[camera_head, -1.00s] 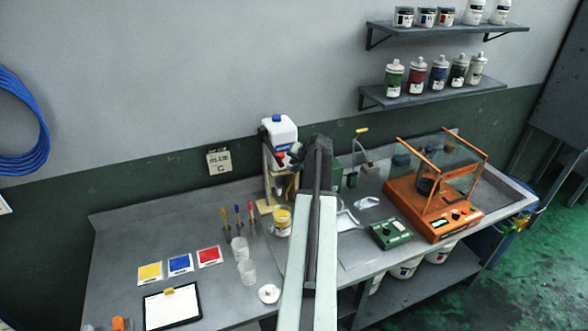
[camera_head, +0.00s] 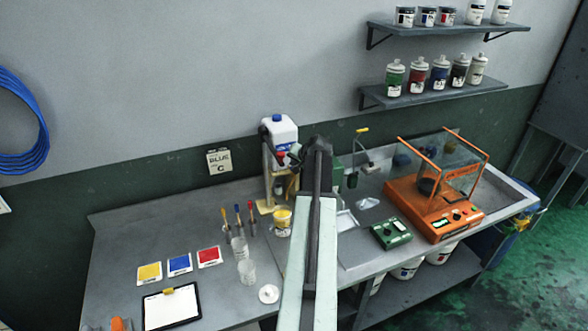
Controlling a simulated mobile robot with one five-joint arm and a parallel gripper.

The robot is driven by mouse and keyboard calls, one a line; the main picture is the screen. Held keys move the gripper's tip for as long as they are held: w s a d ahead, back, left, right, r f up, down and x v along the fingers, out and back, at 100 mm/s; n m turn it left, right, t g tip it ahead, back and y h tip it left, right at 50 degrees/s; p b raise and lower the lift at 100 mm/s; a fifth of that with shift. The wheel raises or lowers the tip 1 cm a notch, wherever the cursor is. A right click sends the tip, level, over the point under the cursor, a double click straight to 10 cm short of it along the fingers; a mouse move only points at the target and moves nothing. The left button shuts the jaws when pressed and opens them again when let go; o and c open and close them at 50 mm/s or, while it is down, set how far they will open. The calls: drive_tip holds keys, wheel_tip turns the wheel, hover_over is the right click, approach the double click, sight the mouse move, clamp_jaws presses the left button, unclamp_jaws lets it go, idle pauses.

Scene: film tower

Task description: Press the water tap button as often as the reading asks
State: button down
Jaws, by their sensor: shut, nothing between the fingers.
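A tap with a yellow handle (camera_head: 362,131) stands at the back of the bench, right of my arm. A green box (camera_head: 337,174) stands partly hidden behind my arm. I cannot make out the water tap button. A green meter (camera_head: 391,233) with a small display lies on the bench right of my arm; its reading is too small to tell. My arm reaches up the middle of the view towards the back of the bench. Its dark far end is near the green box.
A white jug on a stand (camera_head: 281,130) is left of my arm, with a yellow pot (camera_head: 282,222) before it. An orange balance (camera_head: 435,208) with clear panels stands right. Clear cups (camera_head: 246,271) and colour cards (camera_head: 180,263) lie left.

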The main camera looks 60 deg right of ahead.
drive_tip(key=shift+f+b, duration=0.55)
drive_tip(key=shift+f, duration=0.05)
idle(0.3)
drive_tip(key=shift+r, duration=0.15)
drive_tip(key=shift+r+p, duration=0.9)
drive_tip(key=shift+p, duration=0.15)
wheel_tip(320, 180, up, 5)
drive_tip(key=p, duration=0.5)
idle(2.1)
wheel_tip(320, 180, up, 4)
drive_tip(key=p, duration=0.3)
drive_tip(key=shift+f+p, duration=0.1)
drive_tip(key=shift+p, duration=0.3)
drive_tip(key=shift+f, duration=0.1)
